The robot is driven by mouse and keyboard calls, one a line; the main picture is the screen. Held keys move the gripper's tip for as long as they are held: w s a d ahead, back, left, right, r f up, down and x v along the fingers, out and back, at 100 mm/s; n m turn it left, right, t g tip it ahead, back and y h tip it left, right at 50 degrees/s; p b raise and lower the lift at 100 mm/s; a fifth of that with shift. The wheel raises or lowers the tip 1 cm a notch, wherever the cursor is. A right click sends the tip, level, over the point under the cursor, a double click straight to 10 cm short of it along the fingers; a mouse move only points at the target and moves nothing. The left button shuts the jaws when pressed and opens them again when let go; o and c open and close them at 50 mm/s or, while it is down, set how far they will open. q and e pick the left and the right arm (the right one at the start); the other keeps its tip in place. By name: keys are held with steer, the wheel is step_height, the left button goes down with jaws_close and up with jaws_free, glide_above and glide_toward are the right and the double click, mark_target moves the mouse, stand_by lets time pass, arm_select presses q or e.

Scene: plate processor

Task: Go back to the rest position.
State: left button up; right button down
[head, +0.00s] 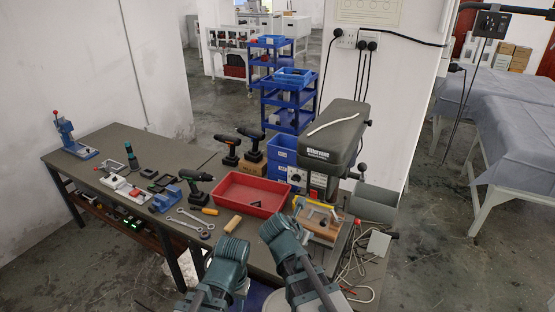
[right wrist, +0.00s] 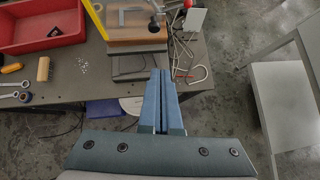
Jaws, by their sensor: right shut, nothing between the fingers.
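My right gripper (right wrist: 161,75) shows in the right wrist view. Its two blue fingers are shut against each other with nothing between them. They are seen over the table's front edge, below a wooden block (right wrist: 135,45) with a metal clamp. In the head view my two dark green arms stand at the bottom centre, in front of the table (head: 130,142). My left gripper cannot be made out there.
A red tray (head: 250,193) lies mid-table, with a drill press (head: 333,145) to its right. Open floor (head: 430,260) is at the right.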

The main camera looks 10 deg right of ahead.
steer(key=s+a+f+m+g+y+b, duration=0.2)
steer(key=s+f+m, duration=0.5)
steer(key=m, duration=0.4)
steer(key=s+a+f+m+g+y+b, duration=0.3)
steer(key=s+a+f+m+b, duration=0.4)
steer(key=m, duration=0.5)
steer(key=s+a+f+g, duration=0.1)
steer(key=s+a, duration=0.1)
steer(key=s, duration=0.1)
steer(key=shift+a+f+g, duration=0.2)
steer(key=shift+f+g, duration=0.1)
